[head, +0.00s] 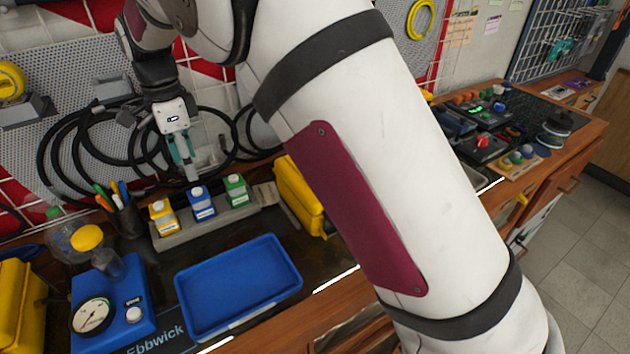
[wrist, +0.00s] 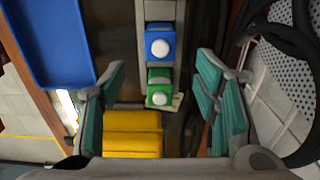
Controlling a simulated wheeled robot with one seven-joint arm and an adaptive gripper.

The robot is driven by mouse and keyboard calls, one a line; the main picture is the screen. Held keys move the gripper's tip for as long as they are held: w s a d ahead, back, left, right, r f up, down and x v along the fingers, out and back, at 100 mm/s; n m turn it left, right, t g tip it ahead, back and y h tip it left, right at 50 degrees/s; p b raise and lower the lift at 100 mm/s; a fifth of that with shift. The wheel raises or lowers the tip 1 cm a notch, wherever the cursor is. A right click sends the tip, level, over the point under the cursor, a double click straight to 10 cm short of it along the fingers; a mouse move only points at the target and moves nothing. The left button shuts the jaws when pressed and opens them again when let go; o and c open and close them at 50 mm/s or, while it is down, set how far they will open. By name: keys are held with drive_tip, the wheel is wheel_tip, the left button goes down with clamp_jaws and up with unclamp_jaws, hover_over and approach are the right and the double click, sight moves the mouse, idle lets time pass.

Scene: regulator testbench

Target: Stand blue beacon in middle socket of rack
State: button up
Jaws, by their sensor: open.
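The blue beacon (head: 202,204), a blue block with a white round top, stands upright in the middle of the grey rack (head: 243,211), between the yellow beacon (head: 163,218) and the green beacon (head: 236,189). Its lower part is hidden in the rack. My gripper (head: 188,165) is above and behind the rack, near the blue beacon. In the wrist view my gripper (wrist: 160,78) has its teal fingers wide apart, with nothing held. The blue beacon (wrist: 160,46) and green beacon (wrist: 160,88) show between and beyond the fingers.
An empty blue tray (head: 240,285) lies in front of the rack. A yellow case (head: 298,196) stands to the right, and a pen cup (head: 122,216) to the left. Black cable loops (head: 85,150) hang on the pegboard behind. A blue gauge box (head: 115,300) is at left.

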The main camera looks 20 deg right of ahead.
drive_tip(key=s+d+r+n+t, duration=0.1)
drive_tip(key=s+d+r+n, duration=0.2)
drive_tip(key=s+d+r, duration=0.4)
drive_tip(key=s+d+r+n+y, duration=0.15)
drive_tip(key=s+d, duration=0.25)
drive_tip(key=d, duration=0.4)
drive_tip(key=s+d+r+n+t+h, duration=0.1)
drive_tip(key=s+d+r+n, duration=0.4)
drive_tip(key=d, duration=0.3)
drive_tip(key=s+d+f+n+t, duration=0.1)
drive_tip(key=s+d+f+n, duration=0.1)
drive_tip(key=s, duration=0.6)
drive_tip(key=s+d+f+n+t, duration=0.1)
drive_tip(key=s+d+f+n, duration=0.1)
drive_tip(key=s+d, duration=0.3)
drive_tip(key=s+n, duration=0.1)
drive_tip(key=s, duration=0.2)
drive_tip(key=shift+s+f, duration=0.2)
drive_tip(key=shift+s, duration=0.15)
drive_tip(key=shift+a, duration=0.1)
drive_tip(key=shift+r, duration=0.3)
